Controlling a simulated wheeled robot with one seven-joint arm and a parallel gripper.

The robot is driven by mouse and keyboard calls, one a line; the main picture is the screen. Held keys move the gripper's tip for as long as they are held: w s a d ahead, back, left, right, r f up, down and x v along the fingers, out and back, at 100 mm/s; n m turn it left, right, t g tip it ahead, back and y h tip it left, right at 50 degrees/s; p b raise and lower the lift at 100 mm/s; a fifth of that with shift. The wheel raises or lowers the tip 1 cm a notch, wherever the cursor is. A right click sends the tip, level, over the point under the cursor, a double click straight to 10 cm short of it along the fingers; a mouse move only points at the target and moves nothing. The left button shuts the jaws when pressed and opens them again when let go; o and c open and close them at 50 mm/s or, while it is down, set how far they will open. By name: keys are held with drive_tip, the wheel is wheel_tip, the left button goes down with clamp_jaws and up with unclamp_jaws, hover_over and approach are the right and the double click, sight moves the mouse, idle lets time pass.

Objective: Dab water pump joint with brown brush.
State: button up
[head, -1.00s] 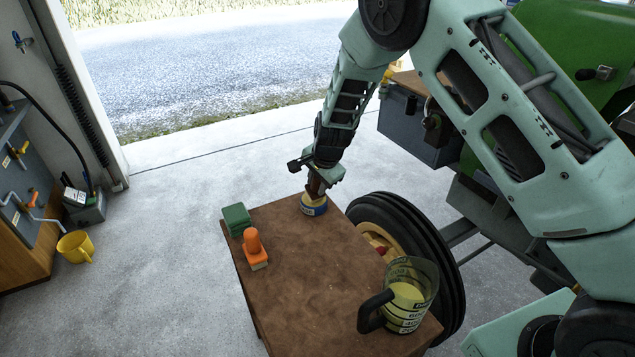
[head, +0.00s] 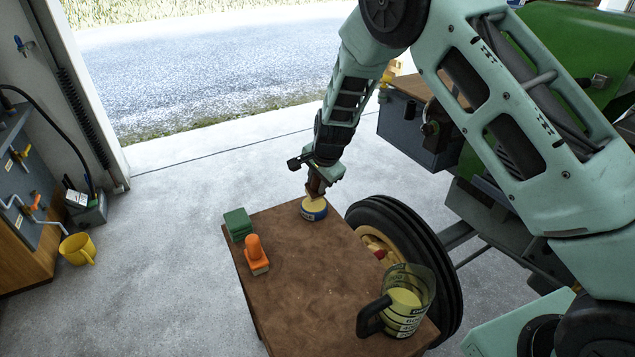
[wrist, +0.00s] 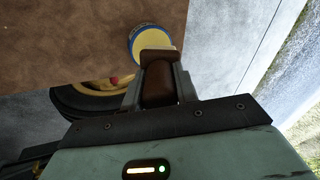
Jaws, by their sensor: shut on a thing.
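My gripper (head: 318,176) is shut on the brown brush (head: 316,187) above the far end of the brown table. The brush points down at a small blue tin with a pale yellow top (head: 314,209), its lower end in or touching the tin; I cannot tell which. In the wrist view the brown brush (wrist: 158,85) sits between the fingers, with the tin (wrist: 149,38) just beyond it. The green tractor (head: 567,50) stands at the right, partly behind my arm. I cannot make out the water pump joint.
On the brown table (head: 300,265) are a green block (head: 237,224), an orange-handled brush (head: 255,253) and a clear measuring jug (head: 405,305) with yellow contents. A tractor wheel (head: 440,250) is close to the table's right side.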

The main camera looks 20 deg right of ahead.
drive_tip(key=shift+r+p, duration=1.5)
drive_tip(key=shift+r, duration=0.65)
